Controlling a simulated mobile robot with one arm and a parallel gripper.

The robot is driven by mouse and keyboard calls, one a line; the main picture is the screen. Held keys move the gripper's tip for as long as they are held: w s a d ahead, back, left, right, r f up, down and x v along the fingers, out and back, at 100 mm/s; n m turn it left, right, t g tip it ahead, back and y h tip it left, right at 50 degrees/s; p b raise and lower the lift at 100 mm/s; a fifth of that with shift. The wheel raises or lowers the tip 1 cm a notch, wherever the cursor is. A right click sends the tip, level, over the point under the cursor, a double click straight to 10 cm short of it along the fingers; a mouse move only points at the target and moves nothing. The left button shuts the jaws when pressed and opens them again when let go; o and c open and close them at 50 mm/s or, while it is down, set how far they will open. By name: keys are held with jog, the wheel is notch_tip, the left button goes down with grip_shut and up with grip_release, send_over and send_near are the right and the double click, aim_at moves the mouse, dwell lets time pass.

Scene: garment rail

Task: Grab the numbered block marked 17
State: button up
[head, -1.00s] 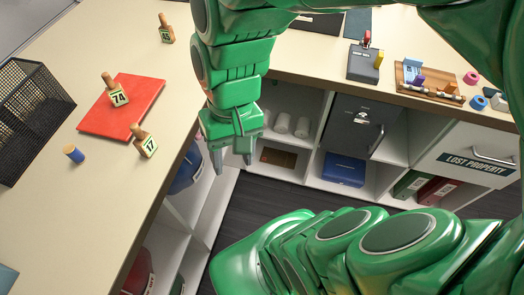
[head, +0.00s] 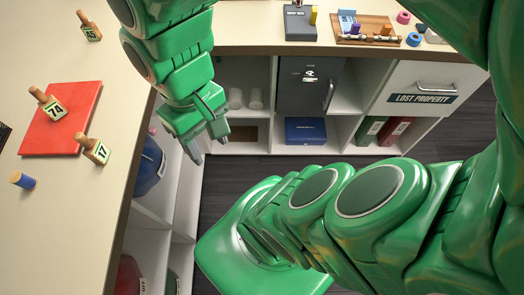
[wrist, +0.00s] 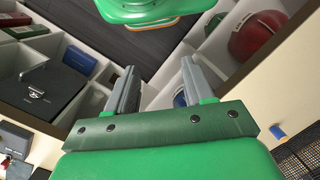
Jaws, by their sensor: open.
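The block marked 17 (head: 97,150) stands on the left counter near its edge, a wooden peg rising from its top. It is beside the right edge of a red mat (head: 62,130). The block marked 74 (head: 52,106) stands on the mat, and the block marked 45 (head: 91,31) stands farther back. My gripper (head: 209,150) is open and empty, to the right of block 17, beyond the counter edge in front of the shelves. The wrist view shows the open jaws (wrist: 158,85) with nothing between them; block 17 does not show there.
A blue cylinder (head: 23,181) lies left of block 17. Open shelves with a blue helmet (head: 150,165) are below the counter edge. The back counter holds a grey holder (head: 300,24) and a wooden tray (head: 366,30). Dark floor lies between the units.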

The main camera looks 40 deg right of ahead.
aim_at(77, 135)
jog(key=shift+d+m+h, duration=0.3)
jog(key=shift+d, duration=0.7)
jog(key=w+a+f+m+g+y, duration=0.1)
jog(key=w+a+f+m+y, duration=0.2)
jog(key=w+a+m+y, duration=0.7)
jog(key=w+a+f+m+t+y, duration=0.1)
jog(key=w+m+t+y, duration=0.1)
jog(key=w+m, duration=0.4)
jog(key=w+a+f+m+t+y, duration=0.1)
jog(key=w+a+m+t, duration=0.15)
jog(key=w, duration=0.65)
jog(key=shift+m, duration=0.45)
jog(key=shift+s+a+r+x, duration=0.1)
jog(key=shift+r+x, duration=0.05)
jog(key=shift+x, duration=1)
jog(key=shift+s+a+r+x, duration=0.1)
jog(key=shift+r+x, duration=0.05)
jog(key=shift+x, duration=1)
jog(key=shift+a+r+x, duration=0.1)
jog(key=shift+r+x, duration=0.05)
jog(key=shift+x, duration=1)
jog(key=shift+d, duration=0.1)
grip_shut()
